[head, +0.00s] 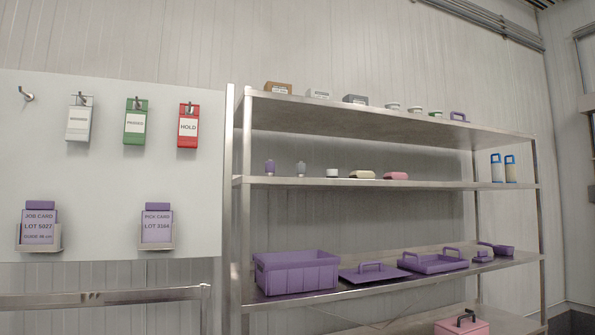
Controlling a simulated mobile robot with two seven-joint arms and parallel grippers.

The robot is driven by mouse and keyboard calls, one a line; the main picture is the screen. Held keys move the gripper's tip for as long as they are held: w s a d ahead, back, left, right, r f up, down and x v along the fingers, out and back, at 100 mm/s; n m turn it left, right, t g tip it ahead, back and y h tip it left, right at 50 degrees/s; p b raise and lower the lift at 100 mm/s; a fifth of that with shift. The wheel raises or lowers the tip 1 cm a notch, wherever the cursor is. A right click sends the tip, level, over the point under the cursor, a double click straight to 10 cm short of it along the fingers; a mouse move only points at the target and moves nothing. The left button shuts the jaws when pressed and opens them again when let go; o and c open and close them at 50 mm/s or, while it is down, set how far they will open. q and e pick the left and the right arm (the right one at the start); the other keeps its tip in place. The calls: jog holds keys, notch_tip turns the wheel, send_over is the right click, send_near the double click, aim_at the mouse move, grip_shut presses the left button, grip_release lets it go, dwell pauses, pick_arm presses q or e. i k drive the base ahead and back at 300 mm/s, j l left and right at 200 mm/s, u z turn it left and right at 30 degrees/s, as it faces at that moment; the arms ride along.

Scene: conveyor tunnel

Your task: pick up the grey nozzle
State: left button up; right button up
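A small grey nozzle-shaped piece (301,169) stands upright on the second shelf from the top of the metal rack (335,182). A similar purple piece (270,167) stands just left of it, and a short white round piece (332,173) stands to its right. The grey piece is small in the picture, so its fine detail is unclear. Neither of my grippers is in the head view.
The shelf above holds small boxes (278,88) and round pots. The shelf below holds a purple crate (296,272) and purple trays (433,262). A pink box (462,327) sits lower. A board with hanging tags (187,126) and card holders is at left.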

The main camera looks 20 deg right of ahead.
aim_at(300, 166)
jog(key=i+l+u, duration=0.2)
jog(key=l, duration=0.25)
jog(key=i+l+u, duration=0.2)
jog(key=l, duration=0.25)
jog(key=l+u, duration=0.2)
jog(key=l, duration=0.3)
jog(key=i+l+u, duration=0.25)
jog(key=l, duration=0.25)
jog(key=k, duration=0.1)
